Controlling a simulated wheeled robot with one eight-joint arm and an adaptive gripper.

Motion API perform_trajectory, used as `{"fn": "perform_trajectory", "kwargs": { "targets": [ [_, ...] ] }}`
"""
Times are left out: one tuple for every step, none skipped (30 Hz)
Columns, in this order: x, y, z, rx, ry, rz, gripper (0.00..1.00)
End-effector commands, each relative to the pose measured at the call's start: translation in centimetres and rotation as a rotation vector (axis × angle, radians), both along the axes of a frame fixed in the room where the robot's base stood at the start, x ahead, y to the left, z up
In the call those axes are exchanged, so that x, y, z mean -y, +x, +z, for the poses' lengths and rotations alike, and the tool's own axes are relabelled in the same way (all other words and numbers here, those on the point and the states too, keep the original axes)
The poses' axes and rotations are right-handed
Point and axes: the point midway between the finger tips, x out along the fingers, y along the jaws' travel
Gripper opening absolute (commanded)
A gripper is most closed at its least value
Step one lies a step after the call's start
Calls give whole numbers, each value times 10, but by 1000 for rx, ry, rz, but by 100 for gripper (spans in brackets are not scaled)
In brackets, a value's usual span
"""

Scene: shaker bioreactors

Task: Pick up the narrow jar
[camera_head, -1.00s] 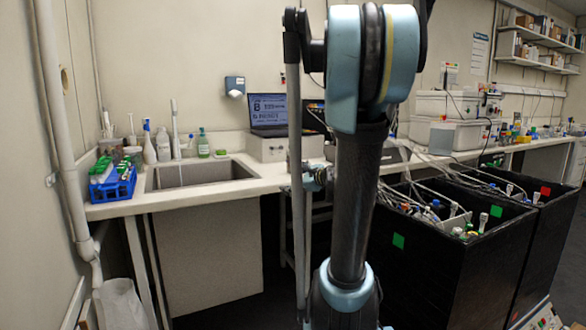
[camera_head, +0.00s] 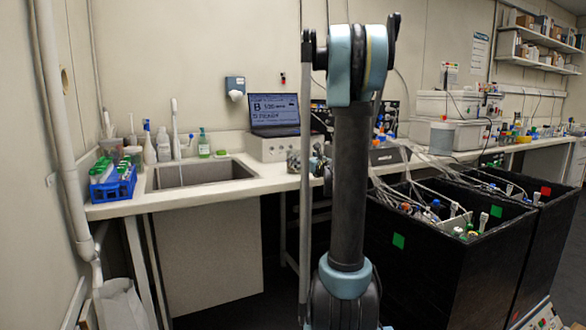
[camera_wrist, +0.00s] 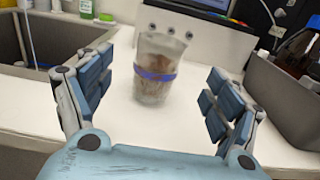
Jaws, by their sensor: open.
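In the wrist view a narrow clear jar (camera_wrist: 155,68) with brownish contents and a blue band stands upright on the white counter (camera_wrist: 185,125). My gripper (camera_wrist: 155,95) is open, with one finger at the left and one at the right of the view. The jar stands beyond and between the fingers, apart from both. In the head view my arm covers the middle of the counter, and I cannot make out the jar there. A small part of my gripper (camera_head: 310,160) shows just left of the arm.
A sink (camera_wrist: 50,45) lies left of the jar, and a grey bin with bottles (camera_wrist: 285,95) stands close on the right. A light box (camera_wrist: 200,45) under the laptop (camera_head: 275,115) stands behind the jar. Black shaker boxes (camera_head: 398,240) stand at the right in the head view.

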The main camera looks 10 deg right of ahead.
Motion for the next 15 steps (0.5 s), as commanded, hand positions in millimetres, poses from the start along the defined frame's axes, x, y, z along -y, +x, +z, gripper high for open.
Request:
{"fn": "perform_trajectory", "kwargs": {
  "targets": [
    [-4, 9, 0, 0, 0, 2, 84],
    [-5, 14, 0, 0, 0, 3, 84],
    [-7, 20, 0, 0, 0, 3, 84],
    [-9, 24, 0, 0, -1, 2, 84],
    [-10, 28, 0, 0, -1, 2, 84],
    [-11, 33, 0, 0, -1, 1, 84],
    [-12, 36, 0, 0, -1, 2, 84],
    [-13, 38, 0, 0, -1, 2, 84],
    [-14, 41, 0, 0, -1, 2, 84],
    [-14, 42, 0, 0, -1, 1, 84],
    [-15, 43, 0, 0, -1, 1, 84],
    [-15, 45, 0, 0, -1, 1, 84],
    [-15, 45, 0, 0, -1, 1, 84],
    [-15, 46, 0, 0, -1, 1, 84],
    [-16, 48, 0, 0, -1, 0, 84]
  ]
}}
